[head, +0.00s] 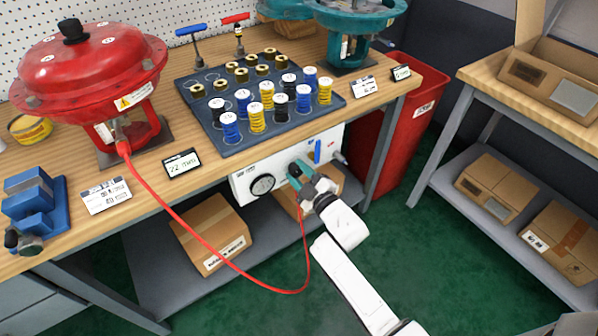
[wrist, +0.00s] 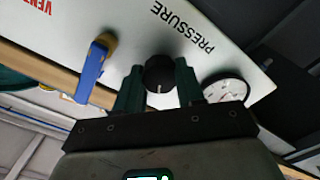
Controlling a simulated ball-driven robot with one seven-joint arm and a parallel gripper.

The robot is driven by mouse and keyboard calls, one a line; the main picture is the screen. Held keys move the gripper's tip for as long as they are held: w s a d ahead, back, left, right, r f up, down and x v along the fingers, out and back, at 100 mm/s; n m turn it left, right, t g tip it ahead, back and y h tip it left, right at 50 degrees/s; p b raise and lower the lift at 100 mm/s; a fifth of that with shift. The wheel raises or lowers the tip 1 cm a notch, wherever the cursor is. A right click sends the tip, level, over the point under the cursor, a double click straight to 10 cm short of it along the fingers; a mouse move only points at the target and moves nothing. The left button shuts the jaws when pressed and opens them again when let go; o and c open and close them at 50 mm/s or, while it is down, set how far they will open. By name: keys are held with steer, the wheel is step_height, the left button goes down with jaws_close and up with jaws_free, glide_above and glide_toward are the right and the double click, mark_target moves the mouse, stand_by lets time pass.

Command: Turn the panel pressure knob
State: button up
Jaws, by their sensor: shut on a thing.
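The black pressure knob (wrist: 159,73) sits on the white panel beside the printed word PRESSURE in the wrist view. My gripper (wrist: 158,88) has its two green fingers on either side of the knob and is shut on it. In the head view my gripper (head: 297,171) is at the front of the white panel (head: 243,188) under the bench edge, and it hides the knob. A round gauge (head: 262,185) is on the panel left of my gripper; it also shows in the wrist view (wrist: 226,88), partly behind a finger.
A blue-handled lever (head: 318,151) is on the panel right of my gripper, and shows near the word VENT in the wrist view (wrist: 92,70). A red hose (head: 215,255) loops from the red actuator (head: 90,75) down below the panel. A red bin (head: 405,140) stands right.

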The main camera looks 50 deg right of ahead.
steer(key=shift+f, duration=0.15)
steer(key=o, duration=1)
steer(key=shift+o, duration=0.2)
steer(key=v, duration=1.1)
steer(key=shift+w, duration=0.1)
steer(key=s+a+r+m+g+y+p, duration=0.2)
steer(key=s+a+m+g+p, duration=0.1)
steer(key=s+a+g, duration=0.3)
steer(key=s+a+r+m+g+y+p, duration=0.2)
steer(key=s+a+g+p, duration=0.4)
steer(key=s+g, duration=0.4)
steer(key=shift+s+r+m+y, duration=0.25)
steer(key=shift+r+m+y, duration=0.15)
steer(key=shift+r+m, duration=0.15)
